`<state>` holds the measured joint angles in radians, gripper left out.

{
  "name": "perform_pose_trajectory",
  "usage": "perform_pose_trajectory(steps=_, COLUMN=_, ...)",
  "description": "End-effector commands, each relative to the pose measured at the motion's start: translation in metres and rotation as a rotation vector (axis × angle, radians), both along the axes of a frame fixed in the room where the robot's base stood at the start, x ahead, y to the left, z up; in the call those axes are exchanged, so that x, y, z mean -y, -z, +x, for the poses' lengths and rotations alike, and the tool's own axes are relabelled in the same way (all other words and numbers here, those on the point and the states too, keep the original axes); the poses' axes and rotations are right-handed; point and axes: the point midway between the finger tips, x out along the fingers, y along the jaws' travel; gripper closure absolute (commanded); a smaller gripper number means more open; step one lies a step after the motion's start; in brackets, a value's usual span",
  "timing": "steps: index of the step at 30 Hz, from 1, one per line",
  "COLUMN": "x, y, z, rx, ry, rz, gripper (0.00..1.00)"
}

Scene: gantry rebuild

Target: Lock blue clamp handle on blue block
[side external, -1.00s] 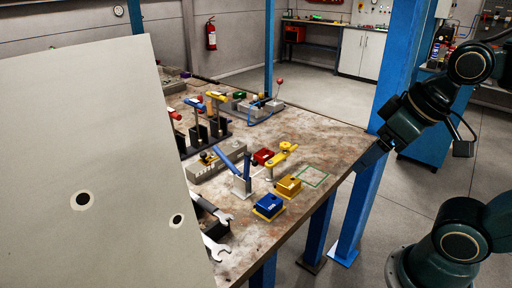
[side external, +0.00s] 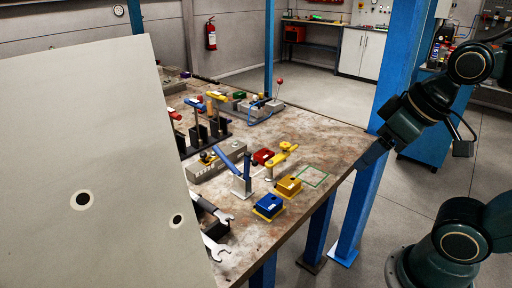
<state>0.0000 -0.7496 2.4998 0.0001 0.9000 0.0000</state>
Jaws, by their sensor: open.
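The blue block (side external: 268,206) sits just in front and to the right of that clamp, close to the table edge. It is apart from the handle. My gripper (side external: 368,162) is at the right, by the table's right edge and in front of the blue post. It is open and well away from the clamp and the block. Its fingers are dark and small in this view.
A yellow block (side external: 289,187), a yellow clamp (side external: 281,157) and a red block (side external: 263,157) stand close by. Wrenches (side external: 217,247) lie at the front. A grey panel (side external: 100,170) hides the table's left. A green outlined square (side external: 313,176) is empty.

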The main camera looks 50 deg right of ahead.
Motion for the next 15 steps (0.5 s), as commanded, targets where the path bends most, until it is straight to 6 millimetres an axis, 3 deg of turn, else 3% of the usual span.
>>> perform_pose_trajectory(steps=1, x=0.000, y=-0.001, z=0.001, rx=0.000, ry=0.000, rz=0.000, gripper=0.47)
perform_pose_trajectory(steps=3, x=0.000, y=-0.002, z=0.003, rx=-0.001, ry=0.000, rz=-0.001, gripper=0.60)
perform_pose_trajectory(steps=8, x=0.001, y=-0.009, z=0.016, rx=-0.007, ry=0.005, rz=-0.005, gripper=0.60)
perform_pose_trajectory(steps=15, x=0.003, y=-0.026, z=0.059, rx=-0.024, ry=0.018, rz=-0.019, gripper=0.60)
